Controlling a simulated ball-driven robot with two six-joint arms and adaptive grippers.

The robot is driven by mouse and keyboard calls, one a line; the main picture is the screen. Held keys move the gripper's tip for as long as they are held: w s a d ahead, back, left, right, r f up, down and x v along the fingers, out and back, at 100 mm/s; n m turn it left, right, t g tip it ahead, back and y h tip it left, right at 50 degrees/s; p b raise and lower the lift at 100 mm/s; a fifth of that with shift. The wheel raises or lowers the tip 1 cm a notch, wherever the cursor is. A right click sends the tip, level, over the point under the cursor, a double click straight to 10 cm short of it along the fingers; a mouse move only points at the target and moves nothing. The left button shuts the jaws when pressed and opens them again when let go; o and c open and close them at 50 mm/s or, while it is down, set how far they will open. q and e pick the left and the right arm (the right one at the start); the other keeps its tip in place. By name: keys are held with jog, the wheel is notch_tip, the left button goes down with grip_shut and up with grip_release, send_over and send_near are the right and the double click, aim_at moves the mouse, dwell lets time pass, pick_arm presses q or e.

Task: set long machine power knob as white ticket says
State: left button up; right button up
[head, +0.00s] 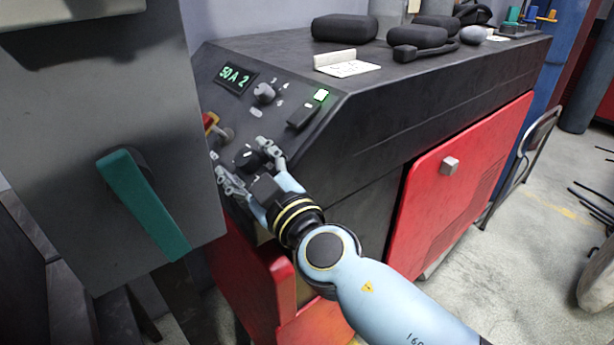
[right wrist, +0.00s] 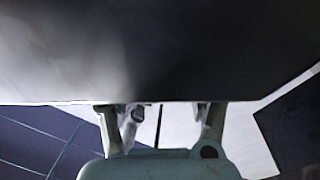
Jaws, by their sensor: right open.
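The long machine (head: 400,105) is black with red lower doors. Its sloped panel has a green display (head: 236,78) that seems to read "50A 2". A dark knob (head: 264,93) with small numerals around it sits right of the display. A second black knob (head: 245,157) is lower on the panel. I cannot tell which is the power knob. The white ticket (head: 348,69) lies on the machine top; its writing is too small to read. My right gripper (head: 248,164) is open, its fingers on either side of the lower knob; contact is unclear. Its fingers (right wrist: 163,115) face a dark surface in the wrist view.
A grey cabinet (head: 90,130) with a teal handle (head: 143,203) stands close at left. A red-yellow switch (head: 212,124) and a lit green button (head: 321,95) are on the panel. Black cases (head: 345,28) lie on the machine top. Open floor (head: 530,245) is at right.

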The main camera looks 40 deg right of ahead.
jog(key=shift+d+r+n+y+p, duration=0.15)
jog(key=shift+r+n+y+p, duration=0.2)
jog(key=shift+p, duration=0.3)
jog(key=shift+s+f+y+p, duration=0.1)
jog(key=shift+s+y+p, duration=0.1)
jog(key=shift+y+p, duration=0.1)
jog(key=s+f+b, duration=0.1)
jog(key=s+b, duration=0.6)
jog(key=s, duration=0.3)
pick_arm(q)
jog(key=f, duration=0.4)
jog(key=shift+s+d+f+b, duration=0.2)
jog(key=shift+s+f+b, duration=0.15)
jog(key=shift+f+b, duration=0.05)
pick_arm(e)
jog(key=s+f+m+g, duration=0.1)
jog(key=s+f+g, duration=0.2)
jog(key=f, duration=1.3)
jog(key=s+f+m+g, duration=0.1)
jog(key=s+f+g, duration=0.2)
jog(key=f, duration=1.2)
jog(key=shift+a+f+g+y, duration=0.25)
jog(key=shift+f+g+y, duration=0.1)
jog(key=shift+g, duration=0.35)
